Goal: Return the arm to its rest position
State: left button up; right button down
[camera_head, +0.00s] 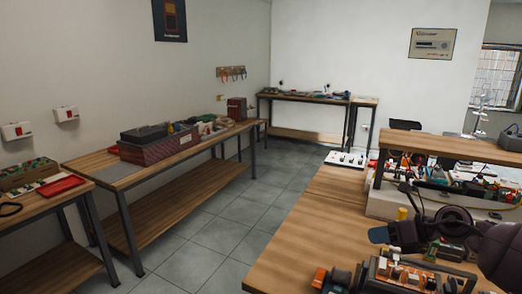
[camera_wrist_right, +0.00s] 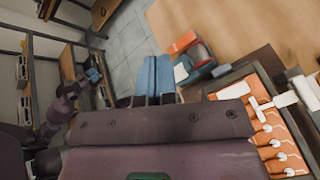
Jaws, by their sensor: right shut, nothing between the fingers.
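My right arm comes in at the lower right of the head view, over the near wooden bench (camera_head: 310,235). Its gripper (camera_head: 378,235) shows bluish fingertips pointing left, above the bench top. In the right wrist view the two blue fingers (camera_wrist_right: 156,76) lie together, shut, with nothing between them. Another dark arm with a small blue tip (camera_wrist_right: 93,75) shows at the left of that view, apparently my left one; its jaws are too small to read. My left arm does not show in the head view.
An orange-and-grey device (camera_head: 333,279) and a tray with orange parts (camera_head: 415,277) lie near the right arm. A raised shelf (camera_head: 450,147) with cluttered electronics stands behind it. The bench's left part is bare. Tiled floor (camera_head: 215,225) separates it from the left benches (camera_head: 175,205).

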jog(key=a+m+t+y, duration=0.3)
jog(key=a+m+t, duration=0.25)
jog(key=m, duration=0.45)
jog(key=s+d+f+m+t+h, duration=0.2)
jog(key=s+f+m+h, duration=0.3)
jog(key=f+m, duration=0.5)
jog(key=s+d+f+m+t+h, duration=0.2)
jog(key=s+f+m+h, duration=0.4)
jog(key=m, duration=0.7)
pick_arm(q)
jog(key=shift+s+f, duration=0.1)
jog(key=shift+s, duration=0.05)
pick_arm(e)
jog(key=s+f+m+g+h, duration=0.1)
jog(key=s+f+m+g, duration=0.1)
jog(key=s+f, duration=0.4)
jog(key=s+f+m+g+h, duration=0.1)
jog(key=s+f+m+g, duration=0.2)
jog(key=s, duration=1)
notch_tip(320, 180, down, 4)
jog(key=a+m, duration=0.1)
jog(key=m, duration=0.1)
jog(key=shift+r+m, duration=0.15)
jog(key=shift+m, duration=0.15)
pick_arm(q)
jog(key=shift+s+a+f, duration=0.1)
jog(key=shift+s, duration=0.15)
pick_arm(e)
jog(key=shift+s, duration=0.1)
